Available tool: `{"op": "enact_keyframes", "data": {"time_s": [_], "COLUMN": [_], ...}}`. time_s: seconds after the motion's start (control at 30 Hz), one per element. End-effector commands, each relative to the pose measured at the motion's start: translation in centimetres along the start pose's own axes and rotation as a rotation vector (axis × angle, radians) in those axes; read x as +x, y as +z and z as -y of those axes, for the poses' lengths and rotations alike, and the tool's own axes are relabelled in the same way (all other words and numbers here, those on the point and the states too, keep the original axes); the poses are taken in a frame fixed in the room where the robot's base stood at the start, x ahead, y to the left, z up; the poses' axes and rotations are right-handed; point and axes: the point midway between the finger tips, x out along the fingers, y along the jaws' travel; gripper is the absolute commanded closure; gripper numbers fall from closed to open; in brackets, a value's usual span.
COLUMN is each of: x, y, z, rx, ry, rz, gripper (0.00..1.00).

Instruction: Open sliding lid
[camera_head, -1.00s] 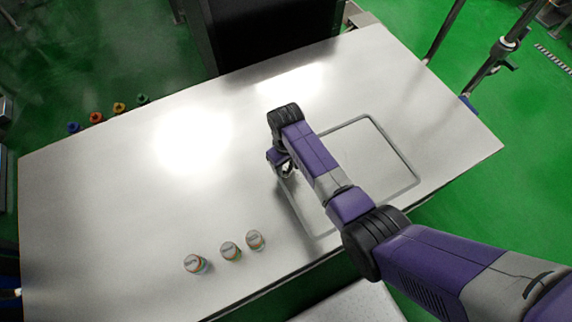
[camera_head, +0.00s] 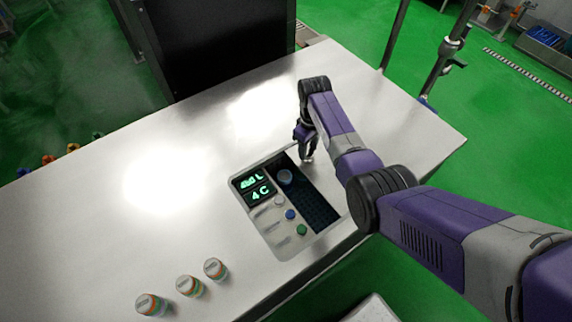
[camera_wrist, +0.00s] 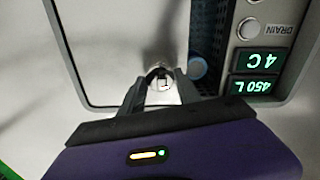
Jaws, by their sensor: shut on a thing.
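The sliding lid (camera_wrist: 115,45) is a pale metal plate, seen in the wrist view inside a dark frame line. It stands partly open. My gripper (camera_head: 306,157) is at the lid's edge, shut on a small lid handle (camera_wrist: 162,82) between the fingertips in the wrist view. The opening (camera_head: 322,212) shows a dark perforated interior with a round grey-blue part (camera_head: 285,176). Beside it is a control panel (camera_head: 272,238) with green displays reading "4 C" and a litre value, plus several buttons. My arm hides much of the lid in the head view.
Three small capped bottles (camera_head: 188,286) stand at the table's front left. Several coloured caps (camera_head: 48,160) show at the far left edge. A black cabinet (camera_head: 220,45) stands behind the table (camera_head: 90,225). The table's left half is mostly clear.

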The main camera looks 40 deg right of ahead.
Motion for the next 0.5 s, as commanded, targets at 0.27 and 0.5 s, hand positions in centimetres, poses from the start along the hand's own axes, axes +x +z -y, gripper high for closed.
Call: {"op": "enact_keyframes", "data": {"time_s": [0.27,0.5], "x": [0.2,0.1], "y": [1.0,1.3], "z": [-5.2,-6.5], "rx": [0.002,-0.001], "ry": [0.000,-0.001], "rz": [0.000,0.001], "gripper": [1.00,1.00]}}
